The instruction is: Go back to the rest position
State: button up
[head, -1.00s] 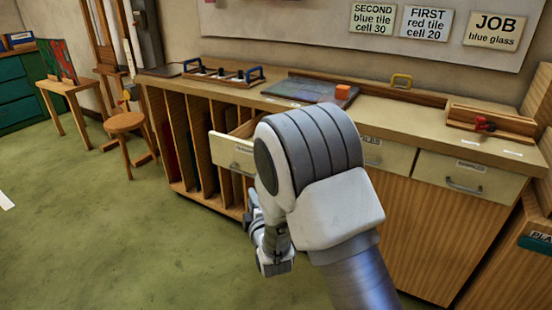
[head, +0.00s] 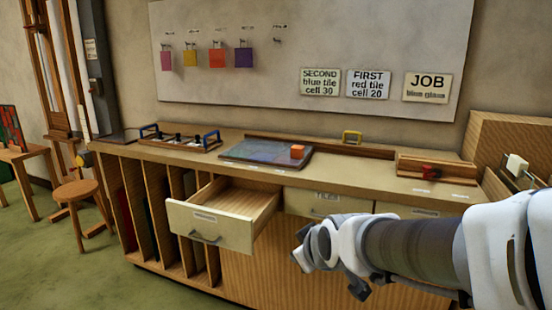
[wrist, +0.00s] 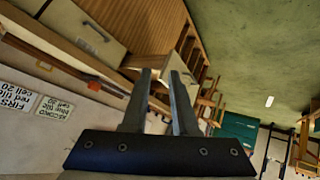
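My gripper (wrist: 161,75) shows in the wrist view with its two fingers apart and nothing between them. In the head view my gripper (head: 300,246) is at the left end of my outstretched arm, in front of the cabinet and right of the open drawer (head: 211,229). It looks apart from the drawer. The finger gap is too small to make out in the head view. The open drawer looks empty in the part I can see.
The workbench (head: 365,188) carries a dark panel (head: 250,150) with an orange block (head: 297,152), a blue-handled rack (head: 180,140) and a wooden fixture (head: 445,170). A stool (head: 76,190) stands left. Green floor (head: 75,270) at the left is clear.

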jog(key=s+d+r+m+g+h, duration=0.15)
jog(key=s+d+m, duration=0.3)
jog(key=s, duration=0.55)
jog(key=s+d+r+m+g+h, duration=0.1)
jog(key=s+d+m+g, duration=0.3)
jog(key=s, duration=0.6)
notch_tip(320, 180, up, 22)
jog(key=t+p, duration=0.1)
jog(key=p, duration=2.1)
jog(key=shift+w+d+f+n+t+p, duration=0.15)
jog(key=shift+w+f+n+t+p, duration=0.05)
jog(key=shift+w+n+t+p, duration=0.2)
jog(key=shift+d, duration=0.15)
